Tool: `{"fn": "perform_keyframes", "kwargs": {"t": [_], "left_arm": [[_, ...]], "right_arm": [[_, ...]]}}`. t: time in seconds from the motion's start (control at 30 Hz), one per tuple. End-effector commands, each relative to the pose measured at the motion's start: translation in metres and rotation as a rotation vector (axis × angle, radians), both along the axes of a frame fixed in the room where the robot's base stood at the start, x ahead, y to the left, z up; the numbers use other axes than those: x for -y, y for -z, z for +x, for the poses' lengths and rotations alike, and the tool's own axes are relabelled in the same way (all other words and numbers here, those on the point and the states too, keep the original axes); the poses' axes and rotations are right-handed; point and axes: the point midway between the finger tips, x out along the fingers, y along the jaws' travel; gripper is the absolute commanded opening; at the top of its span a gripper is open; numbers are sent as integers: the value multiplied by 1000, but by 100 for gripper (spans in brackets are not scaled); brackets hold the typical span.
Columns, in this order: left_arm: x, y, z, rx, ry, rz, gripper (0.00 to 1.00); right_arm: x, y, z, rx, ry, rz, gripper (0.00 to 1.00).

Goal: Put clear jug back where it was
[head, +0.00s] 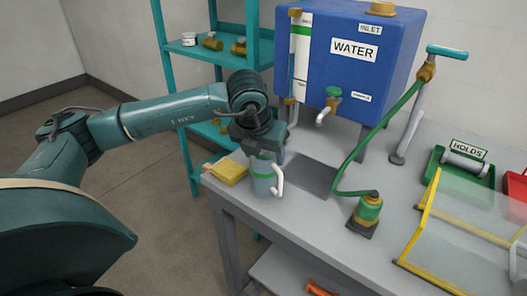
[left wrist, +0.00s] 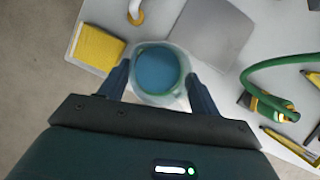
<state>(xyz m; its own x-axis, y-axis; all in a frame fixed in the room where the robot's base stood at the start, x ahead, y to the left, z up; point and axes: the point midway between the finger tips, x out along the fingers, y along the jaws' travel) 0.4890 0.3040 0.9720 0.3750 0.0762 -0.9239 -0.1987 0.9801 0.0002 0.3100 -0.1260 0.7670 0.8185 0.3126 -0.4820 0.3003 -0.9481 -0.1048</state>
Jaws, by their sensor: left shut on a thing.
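The clear jug (head: 264,178) stands upright at the front left part of the grey bench, with a green band and a white handle on its right side. Blue liquid shows inside the jug (left wrist: 158,70) in the left wrist view. My left gripper (head: 264,152) comes down from above and is shut on the jug, with a finger on each side of it (left wrist: 158,88). I cannot tell whether the jug's base touches the bench. My right gripper is not in view.
A yellow sponge or cloth (head: 229,172) lies left of the jug. A dark grey square mat (head: 308,174) lies behind it. A blue water tank (head: 385,55) with a tap (head: 328,112) stands at the back. A green hose (head: 372,145) runs to a brass-and-green fitting (head: 369,208). Clear panels with yellow edges are at right.

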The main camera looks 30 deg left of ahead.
Motion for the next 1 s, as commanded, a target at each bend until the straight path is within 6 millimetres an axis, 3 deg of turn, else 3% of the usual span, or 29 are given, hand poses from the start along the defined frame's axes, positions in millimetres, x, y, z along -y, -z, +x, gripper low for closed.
{"fn": "perform_keyframes", "kwargs": {"t": [0.17, 0.2, 0.4, 0.8, 1.0], "left_arm": [[0, 4, 0, 2, 0, -1, 8], [0, 2, 0, 0, 0, 0, 66], [0, 2, 0, -1, 0, 0, 83], [1, -6, -2, 1, 0, -1, 85], [4, -42, -15, 5, 0, -2, 85]], "right_arm": [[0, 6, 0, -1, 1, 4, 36], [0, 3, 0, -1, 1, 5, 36], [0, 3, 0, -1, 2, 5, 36], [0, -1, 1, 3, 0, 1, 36], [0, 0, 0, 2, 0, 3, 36]]}}
